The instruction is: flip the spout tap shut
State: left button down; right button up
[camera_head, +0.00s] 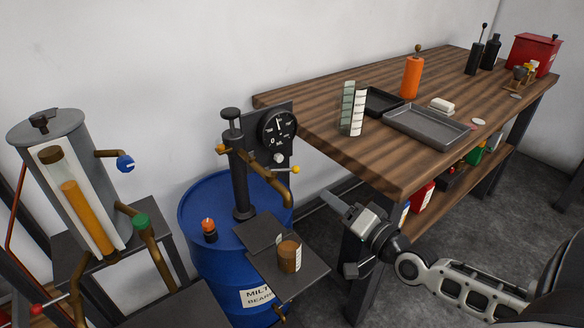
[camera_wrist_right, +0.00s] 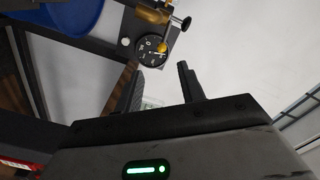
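A brass spout pipe (camera_head: 268,182) curves from the dark hand pump on the blue drum. A short lever with a yellow ball (camera_head: 295,169) sticks out to the right near the spout and looks like its tap; a yellow ball also shows in the right wrist view (camera_wrist_right: 162,47). I cannot tell whether the tap is open. A brown cup (camera_head: 289,255) stands on the dark plate below the spout. My right gripper (camera_head: 344,236) is open and empty, right of the spout and lower in the picture, apart from the lever. My left gripper is out of view.
A round gauge (camera_head: 279,128) is mounted behind the spout. The blue drum (camera_head: 200,213) has an orange-topped black item on it. The wooden bench (camera_head: 325,132) edge lies above my right gripper in the picture. A tank (camera_head: 55,130) with coloured taps stands left.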

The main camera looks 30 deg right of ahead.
aim_at(298, 172)
jog(key=w, duration=1)
jog(key=w+a, duration=0.1)
jog(key=w, duration=0.5)
jog(key=shift+r, duration=0.2)
grip_shut()
